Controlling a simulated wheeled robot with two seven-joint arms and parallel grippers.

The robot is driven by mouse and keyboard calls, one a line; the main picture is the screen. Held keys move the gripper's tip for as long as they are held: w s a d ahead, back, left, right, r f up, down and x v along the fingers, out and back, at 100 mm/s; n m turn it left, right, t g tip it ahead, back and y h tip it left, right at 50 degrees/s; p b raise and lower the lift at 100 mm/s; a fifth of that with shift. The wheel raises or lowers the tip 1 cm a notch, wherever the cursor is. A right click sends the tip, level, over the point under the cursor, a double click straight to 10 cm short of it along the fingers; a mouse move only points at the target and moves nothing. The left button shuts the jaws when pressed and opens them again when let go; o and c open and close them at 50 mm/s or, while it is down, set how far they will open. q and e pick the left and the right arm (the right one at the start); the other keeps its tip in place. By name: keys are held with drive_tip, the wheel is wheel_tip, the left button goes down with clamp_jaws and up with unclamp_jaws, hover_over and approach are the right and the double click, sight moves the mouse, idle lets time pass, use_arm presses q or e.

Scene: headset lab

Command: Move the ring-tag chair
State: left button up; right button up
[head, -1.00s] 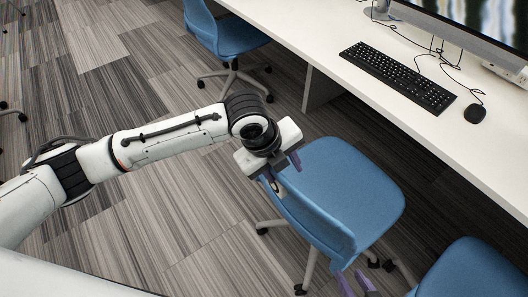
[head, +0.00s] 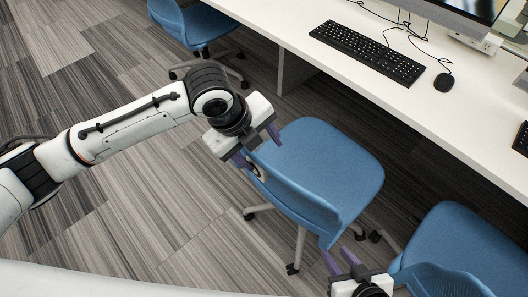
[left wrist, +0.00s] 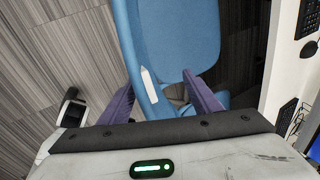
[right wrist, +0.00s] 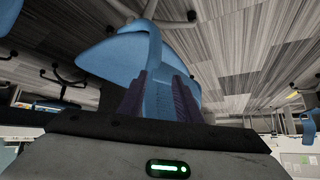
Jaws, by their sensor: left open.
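A blue chair (head: 330,160) stands in the middle of the head view, its back toward me; I take it as the ring-tag chair. A pale strip (left wrist: 149,85) shows on its back in the left wrist view; no ring mark is readable. My left gripper (head: 257,147) is open at the left end of the backrest, which lies between its fingers in the left wrist view. My right gripper (head: 341,260) is near the backrest's right end, its fingers apart. In the right wrist view a blue back edge (right wrist: 159,88) lines up between them; contact is unclear.
A second blue chair (head: 465,245) stands close on the right, and another (head: 195,25) at the upper left. A white desk (head: 400,115) with a keyboard (head: 367,53) and mouse (head: 443,82) runs along the upper right. Striped carpet is clear at the left.

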use_arm(q)
drive_tip(key=v, duration=0.7)
drive_tip(key=shift+r, duration=0.1)
drive_tip(key=shift+s, duration=0.1)
